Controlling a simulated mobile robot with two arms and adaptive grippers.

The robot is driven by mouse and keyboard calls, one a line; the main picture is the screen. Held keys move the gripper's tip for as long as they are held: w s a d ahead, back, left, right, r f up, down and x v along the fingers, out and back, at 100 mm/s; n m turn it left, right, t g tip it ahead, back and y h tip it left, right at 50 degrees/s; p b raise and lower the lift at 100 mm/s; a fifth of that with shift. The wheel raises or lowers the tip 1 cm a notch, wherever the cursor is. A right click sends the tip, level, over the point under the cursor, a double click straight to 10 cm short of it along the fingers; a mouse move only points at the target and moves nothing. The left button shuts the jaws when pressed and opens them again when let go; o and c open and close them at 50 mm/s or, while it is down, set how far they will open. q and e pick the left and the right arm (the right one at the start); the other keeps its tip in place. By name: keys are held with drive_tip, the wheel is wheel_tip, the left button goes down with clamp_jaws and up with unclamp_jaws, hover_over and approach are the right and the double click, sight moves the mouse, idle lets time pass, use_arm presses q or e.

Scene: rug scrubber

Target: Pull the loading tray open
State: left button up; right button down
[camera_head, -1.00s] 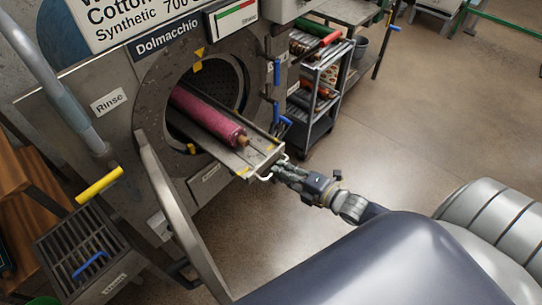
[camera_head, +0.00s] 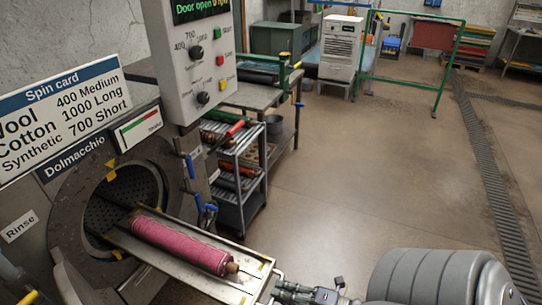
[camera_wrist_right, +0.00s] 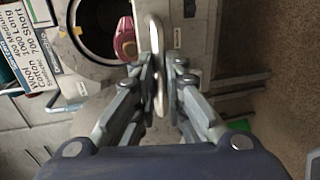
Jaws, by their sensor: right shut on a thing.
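The loading tray (camera_head: 248,266) is a long metal tray that sticks out of the round drum opening of the Dolmacchio machine. A rolled pink rug (camera_head: 180,245) lies along it, outside the drum. My right gripper (camera_head: 283,290) is at the tray's front end, at the bottom of the head view. In the right wrist view, my right gripper (camera_wrist_right: 163,75) is shut on the pale tray handle (camera_wrist_right: 156,35), which passes between its fingers. The end of the pink rug (camera_wrist_right: 125,42) shows just left of the handle there. My left gripper is not in view.
The control box (camera_head: 197,60) reads "Door open" above the machine. A shelf cart (camera_head: 238,175) with rolls stands to the right of the drum, near a metal table (camera_head: 262,95). The floor (camera_head: 370,170) right of the tray is mostly clear.

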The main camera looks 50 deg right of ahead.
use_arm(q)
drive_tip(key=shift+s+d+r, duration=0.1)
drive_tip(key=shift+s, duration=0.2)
use_arm(e)
drive_tip(key=shift+f+v, duration=0.2)
drive_tip(key=shift+v, duration=0.8)
drive_tip(key=c, duration=1.7)
unclamp_jaws()
drive_tip(key=shift+w, duration=0.1)
drive_tip(key=shift+o, duration=0.2)
drive_tip(key=v, duration=1.2)
drive_tip(key=shift+f, duration=0.15)
